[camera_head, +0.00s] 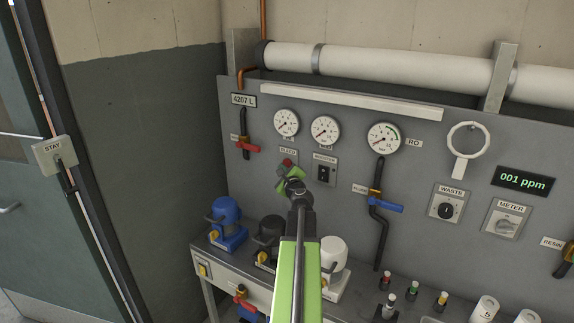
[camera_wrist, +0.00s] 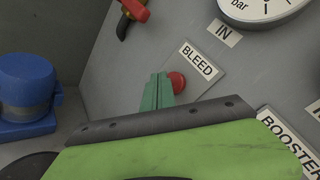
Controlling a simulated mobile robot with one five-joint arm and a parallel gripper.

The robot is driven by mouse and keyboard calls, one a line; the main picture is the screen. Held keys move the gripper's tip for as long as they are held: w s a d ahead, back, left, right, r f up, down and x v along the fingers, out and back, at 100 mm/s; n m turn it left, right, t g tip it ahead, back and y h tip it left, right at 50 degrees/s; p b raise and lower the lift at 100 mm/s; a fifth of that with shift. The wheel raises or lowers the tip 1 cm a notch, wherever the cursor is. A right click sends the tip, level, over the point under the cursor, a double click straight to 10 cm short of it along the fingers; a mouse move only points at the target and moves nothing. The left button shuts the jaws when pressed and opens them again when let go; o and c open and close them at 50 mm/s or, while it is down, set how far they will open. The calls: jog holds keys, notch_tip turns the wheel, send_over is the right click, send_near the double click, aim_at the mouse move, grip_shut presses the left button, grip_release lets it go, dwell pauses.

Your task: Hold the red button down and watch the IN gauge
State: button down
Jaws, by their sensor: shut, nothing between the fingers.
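The red button (camera_head: 287,162) sits on a small plate labelled BLEED on the grey panel. In the wrist view the button (camera_wrist: 178,82) shows just right of my fingertips, its left edge partly hidden by them. My gripper (camera_head: 288,173), with green fingers, is shut and empty in front of the plate. In the wrist view the gripper's tips (camera_wrist: 158,78) overlap the button's edge; I cannot tell whether they touch it. The IN gauge (camera_head: 286,123) is the leftmost white dial, above the button. In the wrist view only the lower part of this gauge (camera_wrist: 262,8) shows, without its needle.
A BOOSTER switch (camera_head: 325,171) is right of the button. A red-handled valve (camera_head: 246,145) is to the left, a blue-handled valve (camera_head: 384,206) to the right. Blue (camera_head: 226,220), black and white pumps stand on the bench below. The panel around the button is fairly clear.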

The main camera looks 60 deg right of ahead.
jog(key=a, duration=0.5)
dwell(0.5)
dwell(0.3)
